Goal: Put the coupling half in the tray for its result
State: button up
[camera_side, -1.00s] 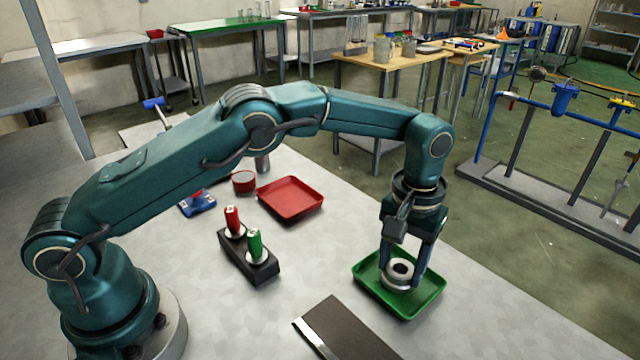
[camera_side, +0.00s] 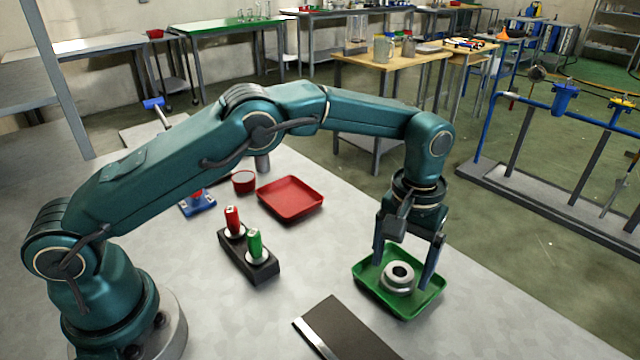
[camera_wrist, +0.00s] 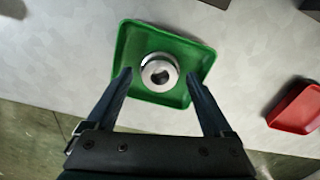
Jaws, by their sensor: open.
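The coupling half (camera_side: 398,277), a silvery stepped ring with a dark bore, rests in the green tray (camera_side: 437,290). It also shows in the wrist view (camera_wrist: 159,73), inside the green tray (camera_wrist: 131,45). My gripper (camera_side: 405,275) is right over the tray, with its fingers spread on either side of the coupling half and apart from it. In the wrist view my gripper (camera_wrist: 160,78) is open and empty. A red tray (camera_side: 290,199) lies farther back on the bench and holds nothing that I can see.
A black block (camera_side: 236,258) holds a red and a green plug-like piece upright. A red round container (camera_side: 244,182) and a blue item (camera_side: 198,204) are behind it. A dark flat plate (camera_side: 345,330) lies at the front. The bench between the trays is clear.

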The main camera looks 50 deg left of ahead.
jog(key=s+a+r+t, duration=0.1)
jog(key=a+r, duration=0.1)
jog(key=r, duration=0.6)
jog(key=s+a+r+t, duration=0.1)
jog(key=s+a+r, duration=0.15)
jog(key=r, duration=0.45)
jog(key=s+a+r+m+t, duration=0.25)
jog(key=s+a, duration=0.35)
jog(key=s, duration=0.4)
jog(key=s+a+f+t, duration=0.1)
jog(key=s+a+f, duration=0.1)
jog(key=s+f, duration=0.2)
jog(key=s, duration=0.3)
jog(key=shift+a, duration=0.2)
